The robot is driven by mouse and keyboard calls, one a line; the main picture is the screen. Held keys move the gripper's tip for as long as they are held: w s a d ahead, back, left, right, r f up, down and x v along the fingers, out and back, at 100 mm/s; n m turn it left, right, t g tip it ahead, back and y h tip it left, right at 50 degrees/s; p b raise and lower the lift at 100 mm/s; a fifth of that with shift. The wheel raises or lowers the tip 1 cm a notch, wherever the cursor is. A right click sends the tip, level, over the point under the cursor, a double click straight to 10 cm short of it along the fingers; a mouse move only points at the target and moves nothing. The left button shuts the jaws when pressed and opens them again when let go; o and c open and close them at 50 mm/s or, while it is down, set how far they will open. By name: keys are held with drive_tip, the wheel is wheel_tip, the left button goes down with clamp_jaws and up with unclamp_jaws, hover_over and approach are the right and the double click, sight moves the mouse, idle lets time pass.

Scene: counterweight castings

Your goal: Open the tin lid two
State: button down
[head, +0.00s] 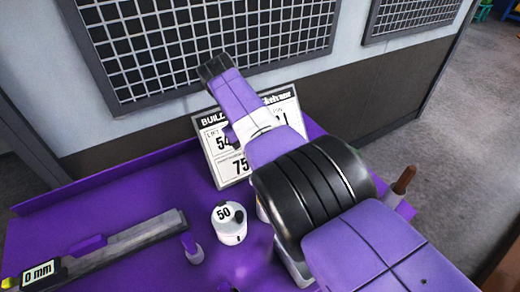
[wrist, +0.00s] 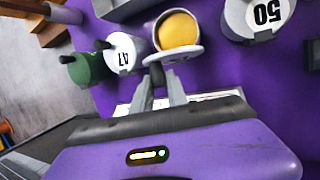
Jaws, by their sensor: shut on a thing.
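In the wrist view a white tin (wrist: 179,30) stands open at the top middle, with a yellow-orange content showing. Its white lid (wrist: 172,54) is tipped up from the mouth, on the side toward my gripper. My gripper (wrist: 160,88) is shut on a dark tab at the lid's outer edge. I cannot read a number on this tin. In the head view my arm hides the gripper and most of this tin.
A white tin marked 50 (head: 229,222) stands beside it on the purple table (head: 120,195). In the wrist view a tin marked 47 (wrist: 124,52) and a green tin (wrist: 86,69) stand to the left. A printed board (head: 228,165) stands behind; a ruler-like gauge (head: 120,244) lies left.

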drive_tip(key=shift+f, duration=0.15)
drive_tip(key=c, duration=1.3)
unclamp_jaws()
